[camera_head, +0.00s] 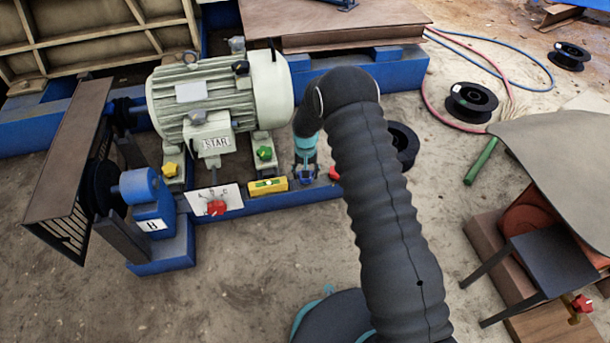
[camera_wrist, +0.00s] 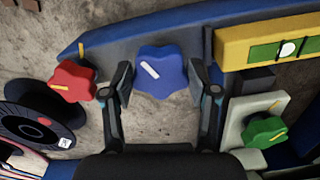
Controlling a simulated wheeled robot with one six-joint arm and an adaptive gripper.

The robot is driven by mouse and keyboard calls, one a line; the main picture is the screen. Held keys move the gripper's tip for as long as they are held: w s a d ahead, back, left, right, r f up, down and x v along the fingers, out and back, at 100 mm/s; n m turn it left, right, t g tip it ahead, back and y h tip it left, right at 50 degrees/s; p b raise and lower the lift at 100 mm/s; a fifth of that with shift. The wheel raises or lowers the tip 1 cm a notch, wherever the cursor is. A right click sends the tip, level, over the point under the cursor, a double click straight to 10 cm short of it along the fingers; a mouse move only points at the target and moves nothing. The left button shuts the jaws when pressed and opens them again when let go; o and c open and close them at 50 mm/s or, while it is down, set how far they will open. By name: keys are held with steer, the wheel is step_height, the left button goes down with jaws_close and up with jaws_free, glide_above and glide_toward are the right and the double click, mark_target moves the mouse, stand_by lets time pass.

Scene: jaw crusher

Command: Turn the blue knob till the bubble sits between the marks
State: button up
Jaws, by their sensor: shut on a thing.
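The blue knob (camera_wrist: 160,71), with a white pointer line slanting to the upper left, sits between the two fingers of my gripper (camera_wrist: 162,84) in the wrist view. The fingers press on its left and right sides. In the head view my gripper (camera_head: 305,177) reaches down at the blue rail, and I cannot make out the knob there. The yellow level (camera_wrist: 234,47) is at the upper right of the wrist view, cut off by the edge. The level also shows in the head view (camera_head: 269,187), too small to read.
A red knob (camera_wrist: 73,82) is left of my gripper and a green knob (camera_wrist: 264,131) is at right. A motor (camera_head: 215,95) stands behind the level. A red knob on a white plate (camera_head: 216,208) is left. Black spools (camera_head: 471,101) lie around.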

steer(key=n+b, duration=0.1)
steer(key=n, duration=0.3)
steer(key=shift+n, duration=0.4)
stand_by(0.4)
steer(key=o, duration=1.1)
steer(key=shift+o, duration=0.2)
step_height(320, 180, up, 12)
